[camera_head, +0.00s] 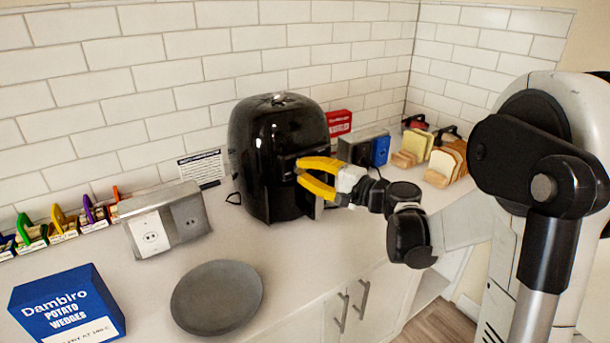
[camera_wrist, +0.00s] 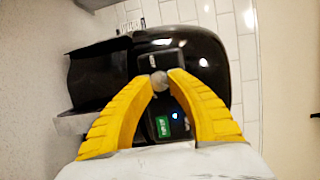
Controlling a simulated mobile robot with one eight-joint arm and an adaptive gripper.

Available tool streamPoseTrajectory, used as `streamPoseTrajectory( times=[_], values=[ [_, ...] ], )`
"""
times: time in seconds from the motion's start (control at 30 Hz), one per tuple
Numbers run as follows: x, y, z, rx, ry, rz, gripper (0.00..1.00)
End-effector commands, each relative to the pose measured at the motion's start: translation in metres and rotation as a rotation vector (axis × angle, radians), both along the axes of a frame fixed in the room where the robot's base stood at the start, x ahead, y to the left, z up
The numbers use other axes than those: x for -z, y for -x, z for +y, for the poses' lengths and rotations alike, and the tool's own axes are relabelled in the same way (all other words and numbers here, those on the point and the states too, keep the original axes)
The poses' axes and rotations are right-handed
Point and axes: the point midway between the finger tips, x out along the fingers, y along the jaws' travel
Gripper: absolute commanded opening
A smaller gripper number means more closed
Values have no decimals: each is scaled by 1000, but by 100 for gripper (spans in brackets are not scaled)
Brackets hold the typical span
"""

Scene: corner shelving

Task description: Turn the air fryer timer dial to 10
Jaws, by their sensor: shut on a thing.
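The black, glossy air fryer (camera_head: 268,150) stands upright on the counter against the tiled wall. It also fills much of the wrist view (camera_wrist: 205,62), turned on its side. My yellow gripper (camera_head: 299,171) is at the air fryer's front panel. In the wrist view my gripper's fingertips (camera_wrist: 160,84) are closed on the small grey timer dial (camera_wrist: 158,80). The dial's markings and its setting are too small to read. Below the dial in the wrist view, a green label (camera_wrist: 162,126) and a small blue light (camera_wrist: 175,116) show between the fingers.
A grey plate (camera_head: 217,297) and a blue potato wedges box (camera_head: 68,305) lie in front. A metal socket box (camera_head: 165,220) stands left, another socket unit (camera_head: 363,148) right. Bread slices (camera_head: 446,165) stand further right. A printed card (camera_head: 203,167) leans on the wall.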

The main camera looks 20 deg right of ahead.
Motion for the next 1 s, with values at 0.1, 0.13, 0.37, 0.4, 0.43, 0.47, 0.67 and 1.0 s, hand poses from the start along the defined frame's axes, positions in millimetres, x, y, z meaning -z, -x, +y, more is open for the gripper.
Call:
streamPoseTrajectory(
  times=[0.1,0.13,0.37,0.4,0.43,0.47,0.67,1.0],
  values=[
    [2,-1,-1,3,-99,32,0],
    [2,-1,-1,3,-123,40,0],
    [2,-1,-1,3,-281,92,0],
    [2,-1,-1,3,-302,100,0],
    [2,-1,-1,3,-318,105,0],
    [2,-1,-1,3,-333,110,0],
    [2,-1,-1,2,-399,132,0],
    [1,-1,-1,3,-430,143,0]
  ],
)
